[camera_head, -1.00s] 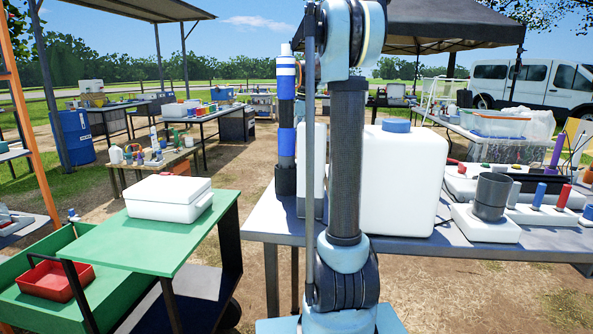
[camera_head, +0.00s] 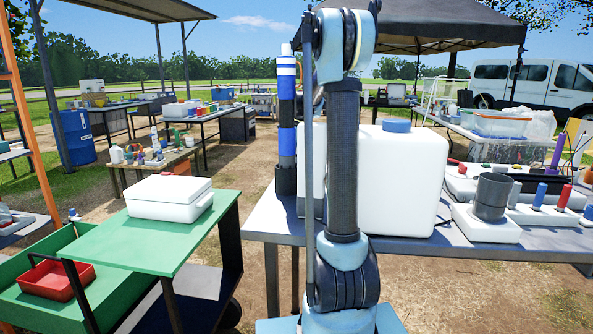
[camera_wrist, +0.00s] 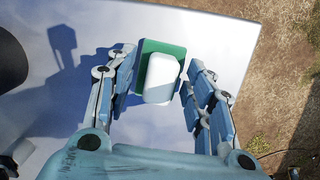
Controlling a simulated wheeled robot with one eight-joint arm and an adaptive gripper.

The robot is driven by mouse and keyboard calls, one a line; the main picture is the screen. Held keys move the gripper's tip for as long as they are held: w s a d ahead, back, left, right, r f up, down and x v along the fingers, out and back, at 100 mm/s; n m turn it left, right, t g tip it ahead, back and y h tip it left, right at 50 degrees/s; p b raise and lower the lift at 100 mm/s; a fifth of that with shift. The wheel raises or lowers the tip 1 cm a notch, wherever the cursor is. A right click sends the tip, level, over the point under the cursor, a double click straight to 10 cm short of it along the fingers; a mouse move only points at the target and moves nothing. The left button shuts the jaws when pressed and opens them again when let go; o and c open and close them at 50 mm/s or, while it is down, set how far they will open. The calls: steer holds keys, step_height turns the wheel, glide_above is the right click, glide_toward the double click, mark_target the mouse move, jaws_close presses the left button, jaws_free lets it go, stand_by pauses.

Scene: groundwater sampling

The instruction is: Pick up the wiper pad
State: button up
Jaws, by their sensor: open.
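The wiper pad (camera_wrist: 163,78) shows in the wrist view as a rounded white block on a green base, lying near the far edge of a pale table top (camera_wrist: 90,130). My gripper (camera_wrist: 163,90) is open. From this angle I cannot tell how far above the table the fingertips are. In the head view I cannot make out the pad or my gripper; my arm stands in front of the table.
A white jerrican (camera_head: 405,185) with a blue cap stands on the metal table (camera_head: 440,245). A grey cup (camera_head: 492,196) on a white base is to its right. A green cart (camera_head: 150,245) with a white box (camera_head: 169,197) stands left. Bare ground lies beyond the table edge.

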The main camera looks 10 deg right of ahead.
steer(key=c, duration=1.1)
steer(key=shift+o, duration=0.2)
step_height(320, 180, up, 10)
stand_by(0.3)
steer(key=shift+o, duration=1.1)
steer(key=shift+c, duration=1)
steer(key=shift+r, duration=0.1)
